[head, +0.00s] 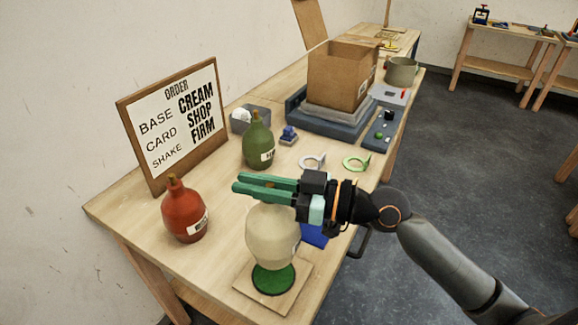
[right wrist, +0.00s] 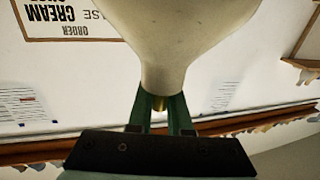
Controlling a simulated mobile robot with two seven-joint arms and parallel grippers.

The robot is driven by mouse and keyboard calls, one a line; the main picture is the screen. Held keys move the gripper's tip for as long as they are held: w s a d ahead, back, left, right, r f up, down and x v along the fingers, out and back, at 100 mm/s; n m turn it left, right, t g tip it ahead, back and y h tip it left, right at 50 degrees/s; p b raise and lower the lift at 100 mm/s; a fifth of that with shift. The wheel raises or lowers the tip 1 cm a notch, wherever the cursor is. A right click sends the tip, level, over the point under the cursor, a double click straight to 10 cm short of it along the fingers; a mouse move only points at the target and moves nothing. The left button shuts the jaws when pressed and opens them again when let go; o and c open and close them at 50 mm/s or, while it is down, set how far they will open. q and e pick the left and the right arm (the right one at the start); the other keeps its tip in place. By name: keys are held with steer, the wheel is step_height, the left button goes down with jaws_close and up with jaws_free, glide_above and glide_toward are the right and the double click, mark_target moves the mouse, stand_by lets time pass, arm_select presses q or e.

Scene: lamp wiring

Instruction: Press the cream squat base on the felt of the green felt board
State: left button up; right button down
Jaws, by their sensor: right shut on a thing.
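The cream squat base (head: 272,236) is a rounded bottle-like body, held upright by its neck. My right gripper (head: 262,186) is shut on its neck; the green fingers clasp it from the right. In the right wrist view the cream base (right wrist: 190,35) tapers to its neck between the gripper's fingers (right wrist: 160,112). The green felt board (head: 243,285) is a wooden square with a round green felt. The base hangs over the felt's back part; I cannot tell whether its bottom touches the felt. My left gripper is not in view.
A red base (head: 185,210) stands at left and a green one (head: 258,142) behind. An order sign (head: 176,120) leans at the back left. A blue item (head: 314,235) is partly hidden behind the cream base. A cardboard box (head: 335,75) stands farther back.

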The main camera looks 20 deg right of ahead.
mark_target(253, 215)
steer(key=shift+s+a+r+n+g, duration=0.3)
steer(key=shift+s+a+r, duration=0.1)
steer(key=shift+s, duration=0.15)
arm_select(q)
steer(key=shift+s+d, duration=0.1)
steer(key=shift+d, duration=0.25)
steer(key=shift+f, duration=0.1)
arm_select(e)
steer(key=shift+f, duration=0.1)
step_height(253, 215, down, 5)
steer(key=b, duration=0.6)
steer(key=shift+f, duration=0.1)
steer(key=shift+f+b, duration=0.25)
steer(key=shift+b, duration=0.2)
steer(key=shift+f, duration=0.2)
steer(key=shift+f+b, duration=0.1)
steer(key=shift+b, duration=0.25)
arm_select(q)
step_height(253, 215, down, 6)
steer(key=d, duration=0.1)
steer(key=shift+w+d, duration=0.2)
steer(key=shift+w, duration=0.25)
